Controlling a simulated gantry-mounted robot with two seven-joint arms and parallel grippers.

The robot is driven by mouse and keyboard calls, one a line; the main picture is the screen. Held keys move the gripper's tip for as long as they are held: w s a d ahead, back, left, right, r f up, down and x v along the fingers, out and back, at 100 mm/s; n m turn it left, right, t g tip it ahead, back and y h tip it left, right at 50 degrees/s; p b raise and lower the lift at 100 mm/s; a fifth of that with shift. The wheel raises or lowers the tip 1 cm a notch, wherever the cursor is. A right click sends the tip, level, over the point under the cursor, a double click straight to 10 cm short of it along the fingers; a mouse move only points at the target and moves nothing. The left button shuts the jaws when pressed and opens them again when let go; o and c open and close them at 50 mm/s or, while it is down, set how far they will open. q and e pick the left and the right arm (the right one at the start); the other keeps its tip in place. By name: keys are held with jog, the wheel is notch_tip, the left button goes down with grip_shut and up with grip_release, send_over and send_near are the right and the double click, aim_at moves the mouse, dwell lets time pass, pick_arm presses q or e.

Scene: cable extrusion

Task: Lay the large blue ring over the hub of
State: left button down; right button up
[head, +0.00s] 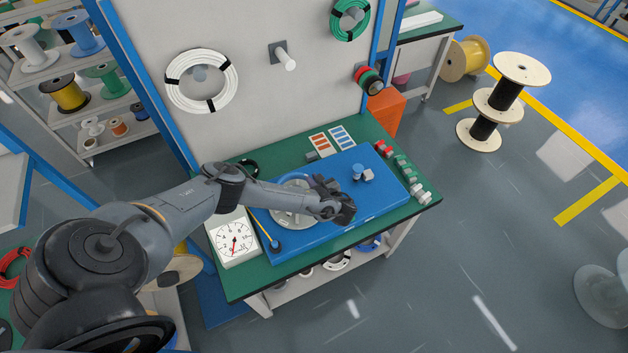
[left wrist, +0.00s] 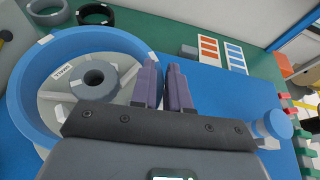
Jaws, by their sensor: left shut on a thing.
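The large blue ring (left wrist: 30,75) shows in the left wrist view as a wide open band around a grey spoked disc (left wrist: 62,72) with a dark round hub (left wrist: 93,77) at its middle. In the head view the ring (head: 285,181) and the disc (head: 290,216) are partly behind my left arm. My left gripper (head: 340,208) is over the right side of the ring. Its purple fingers (left wrist: 163,85) are shut on the ring's wall, though the contact is mostly hidden. I cannot tell whether the ring rests flat or hangs slightly above. My right gripper is not in view.
The disc is on a blue plate (head: 340,230) on a green-topped bench (head: 238,287). A white dial gauge (head: 235,241) stands left. A blue knob (head: 357,171) and small coloured parts (head: 402,165) are right. A white coil (head: 202,81) hangs on the back panel.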

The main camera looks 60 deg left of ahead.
pick_arm(q)
jog(key=shift+f+b, duration=1.05)
jog(key=shift+f, duration=0.45)
jog(key=shift+f, duration=0.4)
jog(key=c, duration=1)
grip_release()
jog(key=shift+c, duration=0.2)
notch_tip(320, 180, up, 8)
jog(key=p, duration=0.7)
jog(key=shift+p, duration=0.3)
